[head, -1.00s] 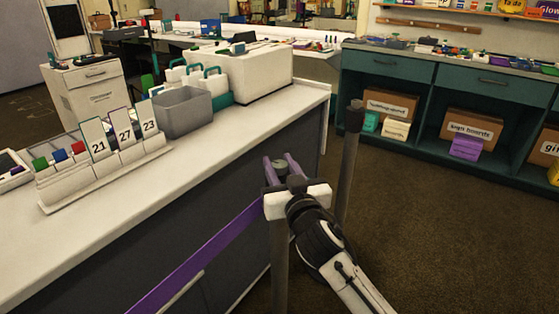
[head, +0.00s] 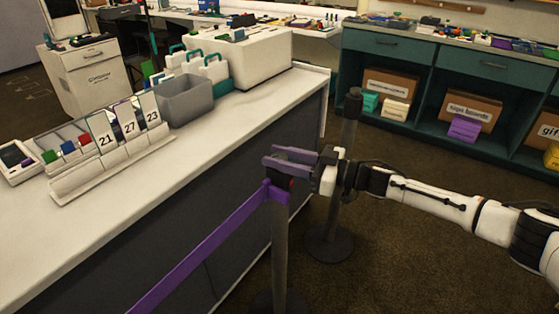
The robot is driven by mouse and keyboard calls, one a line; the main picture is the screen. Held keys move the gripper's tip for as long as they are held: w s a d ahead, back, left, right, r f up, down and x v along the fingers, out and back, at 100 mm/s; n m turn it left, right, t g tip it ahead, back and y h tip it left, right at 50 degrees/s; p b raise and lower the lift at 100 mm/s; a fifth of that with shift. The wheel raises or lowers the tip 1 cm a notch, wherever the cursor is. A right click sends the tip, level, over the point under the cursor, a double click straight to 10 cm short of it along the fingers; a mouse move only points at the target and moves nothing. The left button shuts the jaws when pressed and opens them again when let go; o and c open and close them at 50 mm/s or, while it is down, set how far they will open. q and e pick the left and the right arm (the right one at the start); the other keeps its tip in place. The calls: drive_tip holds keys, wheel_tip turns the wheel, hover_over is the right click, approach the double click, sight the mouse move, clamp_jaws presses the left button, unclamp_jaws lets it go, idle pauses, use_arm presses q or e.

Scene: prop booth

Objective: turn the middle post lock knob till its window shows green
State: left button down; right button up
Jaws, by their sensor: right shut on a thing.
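The nearer grey post (head: 279,240) stands beside the counter with a purple belt (head: 205,250) running from its head down to the lower left. My right gripper (head: 282,158), with purple fingers, reaches in from the right at the post's top. It is shut on the lock knob there, which the fingers mostly hide. A small red patch shows on the post head just below the fingers; I cannot tell for certain that it is the window. I see no green there. My left gripper is not in view.
A second dark post (head: 350,130) stands just behind, on a round base (head: 330,244). The white counter (head: 225,135) is close on the left, with a grey bin (head: 186,101) and numbered cards. Open floor lies to the right, before teal shelves (head: 425,110).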

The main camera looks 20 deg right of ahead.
drive_tip(key=n+g+y+b, duration=0.1)
drive_tip(key=g+b, duration=0.1)
drive_tip(key=n+g+y+b, duration=0.1)
drive_tip(key=g+b, duration=0.1)
drive_tip(key=b, duration=0.1)
drive_tip(key=n+g+y+b, duration=0.1)
drive_tip(key=n+b, duration=0.1)
drive_tip(key=b, duration=0.1)
drive_tip(key=shift+w+f+g, duration=0.1)
drive_tip(key=shift+f+g, duration=0.2)
drive_tip(key=shift+g, duration=0.1)
drive_tip(key=shift+r+n+g+y+b, duration=0.3)
drive_tip(key=shift+n+g+b, duration=0.35)
drive_tip(key=shift+b, duration=0.45)
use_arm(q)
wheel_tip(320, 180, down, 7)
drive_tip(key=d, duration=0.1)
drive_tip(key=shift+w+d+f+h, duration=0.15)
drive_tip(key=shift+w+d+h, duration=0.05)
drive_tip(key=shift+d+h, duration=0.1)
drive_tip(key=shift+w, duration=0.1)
use_arm(e)
drive_tip(key=o, duration=1)
drive_tip(key=shift+a, duration=0.1)
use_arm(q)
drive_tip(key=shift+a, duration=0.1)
use_arm(e)
drive_tip(key=shift+o, duration=0.4)
